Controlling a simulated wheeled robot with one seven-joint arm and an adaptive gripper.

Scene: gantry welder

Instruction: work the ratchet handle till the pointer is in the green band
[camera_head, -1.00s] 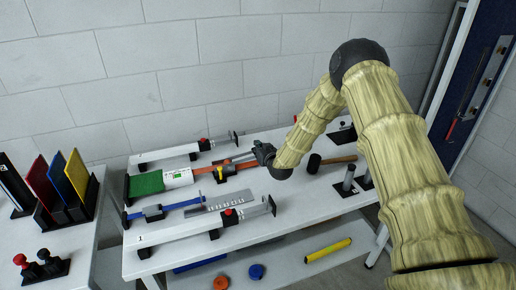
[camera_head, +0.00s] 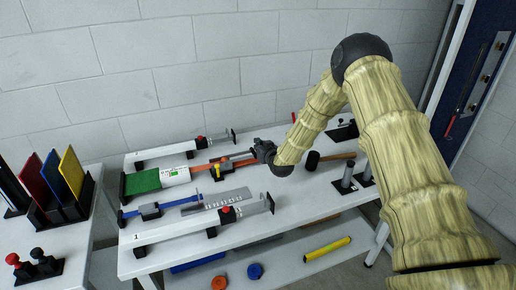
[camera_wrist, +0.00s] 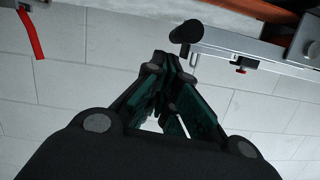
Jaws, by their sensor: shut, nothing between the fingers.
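The ratchet device on the table has an orange bar (camera_head: 205,168), a green block (camera_head: 142,181) and a white gauge label with green marks (camera_head: 174,175). The pointer is too small to make out. My gripper (camera_head: 262,151) is at the right end of this device; in the wrist view its fingers (camera_wrist: 172,62) are closed together and empty. Just beyond the fingertips there is a black round knob (camera_wrist: 187,30), probably the end of the ratchet handle. It looks close to the fingertips, but I cannot tell whether they touch.
Long clamp rails lie at the back (camera_head: 180,150) and front (camera_head: 190,228) of the table. A blue clamp (camera_head: 160,209) lies between. The wall is close behind.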

